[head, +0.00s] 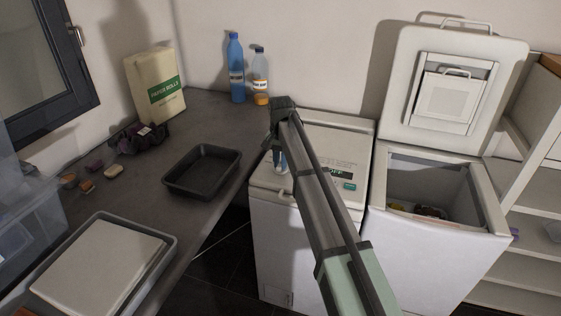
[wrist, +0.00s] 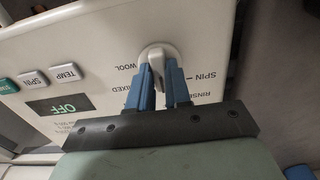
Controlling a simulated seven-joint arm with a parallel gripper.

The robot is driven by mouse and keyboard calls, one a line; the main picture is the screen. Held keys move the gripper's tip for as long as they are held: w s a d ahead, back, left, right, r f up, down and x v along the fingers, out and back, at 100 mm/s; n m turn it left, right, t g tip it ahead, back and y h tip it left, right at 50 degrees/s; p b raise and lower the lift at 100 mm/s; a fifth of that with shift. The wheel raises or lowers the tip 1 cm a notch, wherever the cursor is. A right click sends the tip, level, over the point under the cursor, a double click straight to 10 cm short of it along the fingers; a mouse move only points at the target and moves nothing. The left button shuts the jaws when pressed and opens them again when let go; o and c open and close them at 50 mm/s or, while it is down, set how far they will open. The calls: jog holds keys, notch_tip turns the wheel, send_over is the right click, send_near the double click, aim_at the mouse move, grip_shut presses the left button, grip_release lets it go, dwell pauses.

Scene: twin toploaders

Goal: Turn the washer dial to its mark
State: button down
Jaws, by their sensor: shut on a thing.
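The washer (head: 333,137) is a white toploader with its lid shut, right of the counter. In the wrist view its panel (wrist: 105,40) shows upside down, with the words WOOL, SPIN, RINSE and MIXED around a white dial (wrist: 158,53). My gripper (wrist: 159,66) has blue fingers, one on each side of the dial's raised grip, shut on it. The display (wrist: 58,105) reads OFF. I cannot make out the mark.
A second toploader (head: 437,240) stands at right with its lid (head: 402,55) up and things inside. Shelves (head: 535,200) are at far right.

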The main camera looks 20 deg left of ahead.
jog(key=c, duration=1.1)
grip_release()
jog(key=shift+o, duration=0.2)
notch_tip(320, 180, up, 14)
jog(key=shift+f, duration=0.1)
